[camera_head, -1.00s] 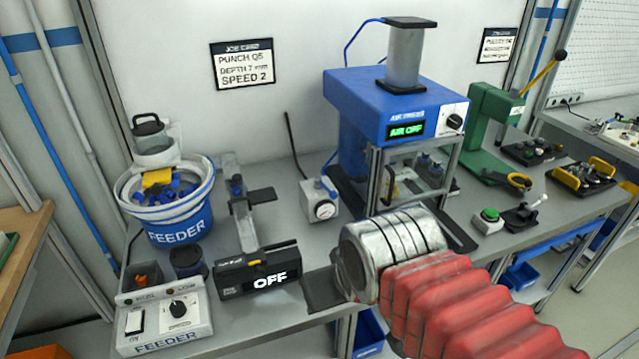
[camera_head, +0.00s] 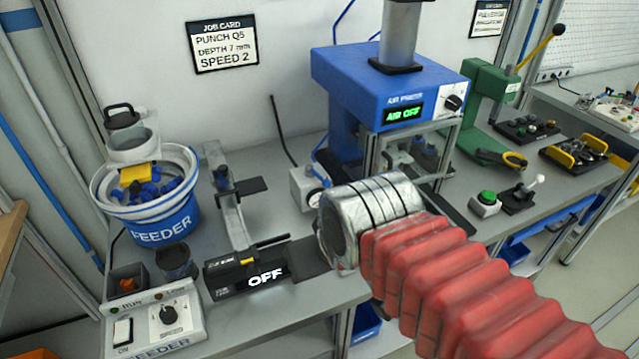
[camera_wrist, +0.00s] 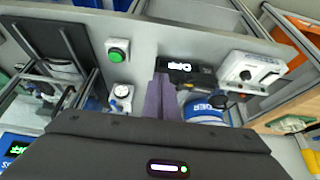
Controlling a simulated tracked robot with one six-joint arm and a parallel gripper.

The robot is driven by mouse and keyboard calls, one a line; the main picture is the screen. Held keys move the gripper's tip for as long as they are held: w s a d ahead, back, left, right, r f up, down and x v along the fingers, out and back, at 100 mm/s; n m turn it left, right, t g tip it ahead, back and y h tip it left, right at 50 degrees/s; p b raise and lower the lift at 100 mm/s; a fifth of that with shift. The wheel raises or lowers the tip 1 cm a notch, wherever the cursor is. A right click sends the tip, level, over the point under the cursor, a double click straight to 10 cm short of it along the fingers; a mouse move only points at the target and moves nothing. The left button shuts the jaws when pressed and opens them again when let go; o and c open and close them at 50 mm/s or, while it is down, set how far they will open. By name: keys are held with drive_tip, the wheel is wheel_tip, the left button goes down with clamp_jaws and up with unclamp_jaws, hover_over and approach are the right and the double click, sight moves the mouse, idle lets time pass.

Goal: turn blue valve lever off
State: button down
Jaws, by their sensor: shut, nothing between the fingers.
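A small grey valve box with a round white gauge (camera_head: 311,196) stands on the bench left of the blue air press (camera_head: 390,90). A small blue part shows at its top right, partly behind my arm; I cannot tell whether it is the valve lever or how it is turned. The gauge also shows in the wrist view (camera_wrist: 122,91). My gripper (camera_wrist: 160,92) shows in the wrist view as purple fingers, shut and empty, near the gauge and apart from it as far as I can see. In the head view my arm's silver wrist and red sleeve hide the gripper.
The press display reads AIR OFF. A black unit reading OFF (camera_head: 248,272), a feeder bowl (camera_head: 160,215) and a feeder control box (camera_head: 155,325) stand at left. A green button (camera_head: 486,203) and a green hand press (camera_head: 488,115) stand at right. A thin black rod rises behind the valve box.

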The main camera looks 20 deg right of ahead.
sight(318, 176)
drive_tip(key=w+d+n+h, duration=0.1)
drive_tip(key=w+d, duration=0.2)
drive_tip(key=w, duration=0.8)
drive_tip(key=w+d+n+h, duration=0.2)
drive_tip(key=w+d, duration=0.1)
drive_tip(key=w, duration=0.8)
drive_tip(key=shift+w+d+f, duration=0.15)
drive_tip(key=shift+w, duration=0.15)
drive_tip(key=w+d+f, duration=0.6)
drive_tip(key=f, duration=0.3)
drive_tip(key=shift+d, duration=0.2)
